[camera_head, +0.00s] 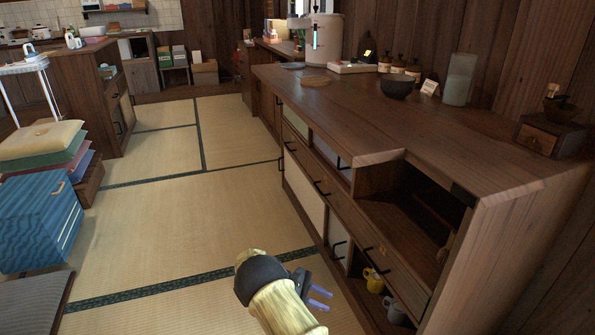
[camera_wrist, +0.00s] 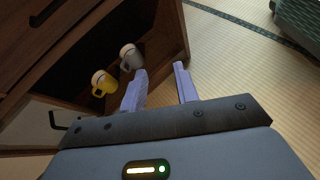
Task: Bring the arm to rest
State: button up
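My gripper (camera_head: 319,298) shows low in the head view, above the tatami in front of the long wooden cabinet (camera_head: 440,279). My yellowish arm with a dark band comes up from the bottom edge behind it. In the wrist view my gripper (camera_wrist: 160,88) has its two pale purple fingers apart, with nothing between them. Beyond the fingers are the tatami floor (camera_wrist: 225,65) and the cabinet's open lower shelf. The fingers look clear of the cabinet, though the exact gap is hard to tell.
A yellow mug (camera_head: 374,280) and a grey mug (camera_head: 394,311) stand in the cabinet's low opening, close to my gripper. The countertop (camera_head: 400,120) overhangs at right. Stacked cushions (camera_head: 42,140) and a blue box (camera_head: 40,222) stand at left. The tatami between (camera_head: 190,215) is clear.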

jog(key=s+d+r+m+y+p, duration=0.3)
jog(key=s+r+m+y, duration=0.1)
jog(key=r, duration=0.5)
jog(key=s+d+r+m+y+p, duration=0.3)
jog(key=s+r+y, duration=0.1)
jog(key=r, duration=0.6)
jog(key=s+d+r+m+t+y+p, duration=0.2)
jog(key=s+r+m+t+y+p, duration=0.4)
jog(key=s+r, duration=0.9)
notch_tip(320, 180, up, 38)
jog(key=w+m+g+h+p, duration=0.1)
jog(key=p, duration=3.7)
jog(key=shift+d+m+h, duration=0.15)
jog(key=shift+m+h, duration=0.15)
jog(key=shift+d, duration=0.15)
